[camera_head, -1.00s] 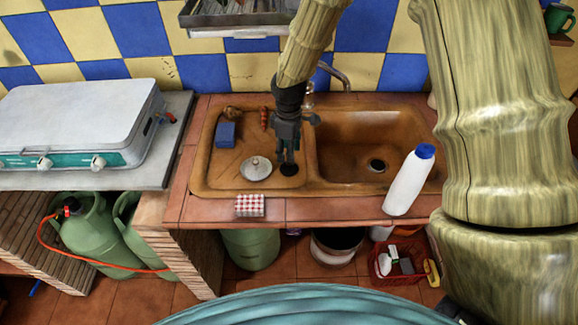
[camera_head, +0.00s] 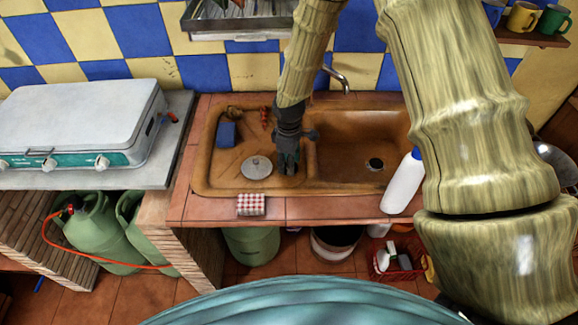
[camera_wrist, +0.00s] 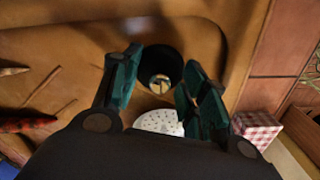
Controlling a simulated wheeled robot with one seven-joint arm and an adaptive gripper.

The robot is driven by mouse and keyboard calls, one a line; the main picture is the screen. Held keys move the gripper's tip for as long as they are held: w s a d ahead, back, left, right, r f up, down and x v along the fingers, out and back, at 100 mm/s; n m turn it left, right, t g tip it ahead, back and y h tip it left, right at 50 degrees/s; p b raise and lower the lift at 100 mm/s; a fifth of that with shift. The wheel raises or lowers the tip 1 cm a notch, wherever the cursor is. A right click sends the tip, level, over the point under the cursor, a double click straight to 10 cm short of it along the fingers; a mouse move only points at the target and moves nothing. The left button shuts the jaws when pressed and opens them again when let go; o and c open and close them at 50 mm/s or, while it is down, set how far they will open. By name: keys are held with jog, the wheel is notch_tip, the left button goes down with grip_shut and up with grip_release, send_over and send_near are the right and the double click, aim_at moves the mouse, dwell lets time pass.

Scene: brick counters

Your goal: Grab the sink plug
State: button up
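A small black round, cup-like thing, which looks like the sink plug (camera_wrist: 157,58), stands on the drainboard with a pale, shiny centre. In the head view my gripper hides it. My gripper (camera_head: 288,166) is low over the drainboard, left of the basin. In the wrist view its green fingers (camera_wrist: 163,66) are apart, one on each side of the plug. I cannot tell whether they touch it. The brown sink (camera_head: 340,178) has a round drain (camera_head: 375,164) in its basin.
A grey perforated disc (camera_head: 256,168) lies left of my gripper; it also shows in the wrist view (camera_wrist: 160,122). A blue block (camera_head: 226,134) lies behind it. A red checked box (camera_head: 251,205) and a white bottle (camera_head: 402,184) stand at the front edge.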

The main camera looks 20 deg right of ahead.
grip_shut()
jog(key=shift+r, duration=0.1)
